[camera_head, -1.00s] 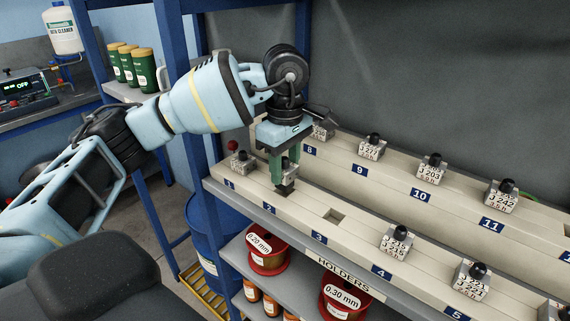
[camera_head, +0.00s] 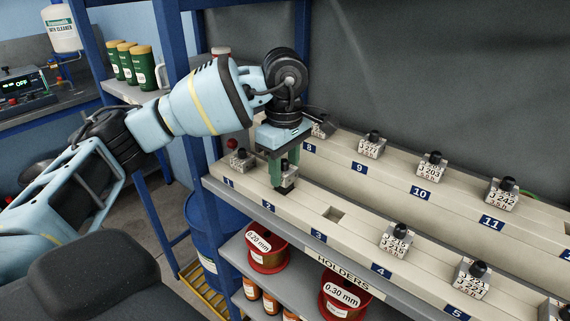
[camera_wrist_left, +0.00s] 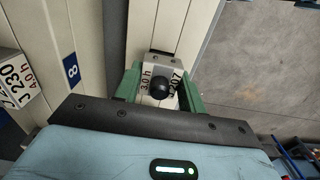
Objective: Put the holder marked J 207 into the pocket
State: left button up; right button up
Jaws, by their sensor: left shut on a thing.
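The holder marked 207 (camera_wrist_left: 160,80), a light block with a black knob and "3.0 h" on another edge, sits between the green fingers of my left gripper (camera_wrist_left: 163,88) in the left wrist view. In the head view my left gripper (camera_head: 284,178) is shut on this holder (camera_head: 289,181), at position 2 on the front rail. The holder is roughly upright and low at that spot. The pocket under it is covered, so I cannot tell how deep it sits. My right gripper does not show.
The front rail has an empty pocket (camera_head: 334,214) at position 3. Holders stand at position 1 (camera_head: 241,160), position 4 (camera_head: 397,238) and position 5 (camera_head: 471,279). The raised rear rail carries more holders (camera_head: 371,145). Wire spools (camera_head: 267,252) lie on the shelf below.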

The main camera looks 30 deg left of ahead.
pick_arm(q)
jog(key=shift+f, duration=0.6)
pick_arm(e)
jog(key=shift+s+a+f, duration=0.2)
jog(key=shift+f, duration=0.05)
pick_arm(q)
jog(key=shift+f, duration=0.5)
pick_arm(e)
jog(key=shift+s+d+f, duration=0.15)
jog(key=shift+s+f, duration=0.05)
pick_arm(q)
jog(key=o, duration=1.4)
notch_tip(320, 180, up, 7)
jog(key=shift+f+b, duration=0.1)
jog(key=shift+b, duration=0.2)
jog(key=shift+r, duration=0.55)
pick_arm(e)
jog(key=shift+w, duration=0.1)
pick_arm(q)
jog(key=shift+s+f, duration=0.1)
